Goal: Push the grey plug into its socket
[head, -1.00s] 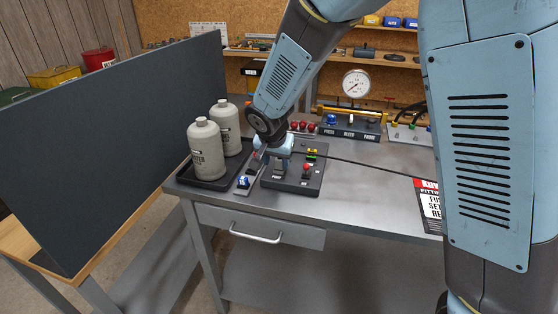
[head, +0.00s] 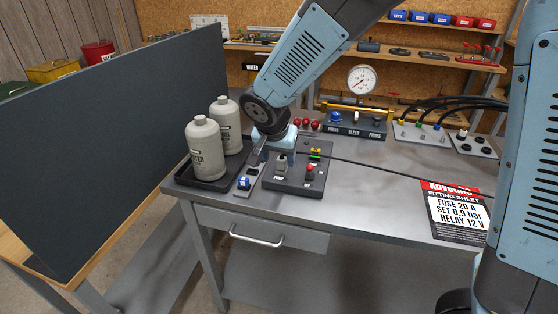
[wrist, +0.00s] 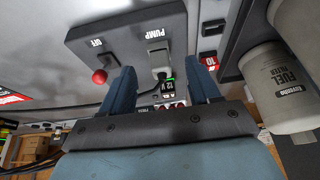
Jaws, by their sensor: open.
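A dark panel (head: 312,186) lies on the bench. It bears a pale grey block by the PUMP label (wrist: 156,34), likely the grey plug at its socket; the grey piece (wrist: 158,60) shows between my finger tips in the wrist view and also in the head view (head: 280,170). I cannot tell how deep it sits. My gripper (head: 284,155) is just behind and above this piece; in the wrist view its two blue fingers (wrist: 163,82) are apart, with a gap around the piece. The socket opening is hidden.
A red-knobbed lever (head: 310,169) and a green-and-yellow part (head: 315,153) stand on the panel. Two grey bottles (head: 205,147) stand in a black tray at left. A thin black cable (head: 370,167) runs rightward over open bench.

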